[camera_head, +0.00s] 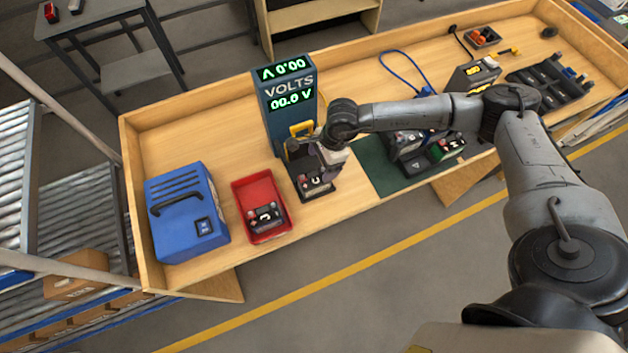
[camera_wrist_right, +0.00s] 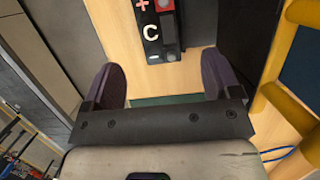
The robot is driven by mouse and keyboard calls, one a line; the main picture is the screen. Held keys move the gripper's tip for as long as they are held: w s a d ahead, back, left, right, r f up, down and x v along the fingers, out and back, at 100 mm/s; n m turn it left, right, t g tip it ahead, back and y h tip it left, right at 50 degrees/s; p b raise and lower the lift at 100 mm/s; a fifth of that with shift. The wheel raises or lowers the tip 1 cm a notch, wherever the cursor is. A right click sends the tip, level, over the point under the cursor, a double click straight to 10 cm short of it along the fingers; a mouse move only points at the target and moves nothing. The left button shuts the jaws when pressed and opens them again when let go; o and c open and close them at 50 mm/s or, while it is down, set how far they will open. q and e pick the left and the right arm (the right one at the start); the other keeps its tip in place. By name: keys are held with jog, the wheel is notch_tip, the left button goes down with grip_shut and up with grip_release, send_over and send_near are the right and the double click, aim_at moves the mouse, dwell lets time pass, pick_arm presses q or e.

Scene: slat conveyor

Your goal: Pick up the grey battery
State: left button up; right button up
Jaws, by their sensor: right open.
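A dark grey battery (camera_head: 316,183) marked with a white "C" stands in a dark holder in front of the voltmeter. In the right wrist view the battery (camera_wrist_right: 156,32) shows its "C" and a red terminal, beyond the fingertips and roughly midway between them. My right gripper (camera_head: 328,163) hovers close over it, partly hiding it. In the right wrist view my right gripper (camera_wrist_right: 163,72) is open, with nothing between its fingers. Another dark battery (camera_head: 266,217) lies in a red tray (camera_head: 247,190). My left gripper is not in view.
The blue voltmeter (camera_head: 290,108) with green digits stands behind the gripper. A blue box (camera_head: 184,215) stands at the left end. A grey battery (camera_head: 405,143) and a green-topped one (camera_head: 447,147) are by the dark green mat (camera_head: 379,168). A black tray (camera_head: 552,85) sits far right.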

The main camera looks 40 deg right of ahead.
aim_at(316, 177)
jog(key=shift+x, duration=1.45)
jog(key=p+x, duration=0.1)
jog(key=x, duration=0.3)
jog(key=shift+f+p, duration=0.2)
jog(key=shift+p, duration=0.2)
jog(key=shift+f, duration=0.4)
jog(key=shift+c, duration=0.4)
jog(key=c, duration=1.1)
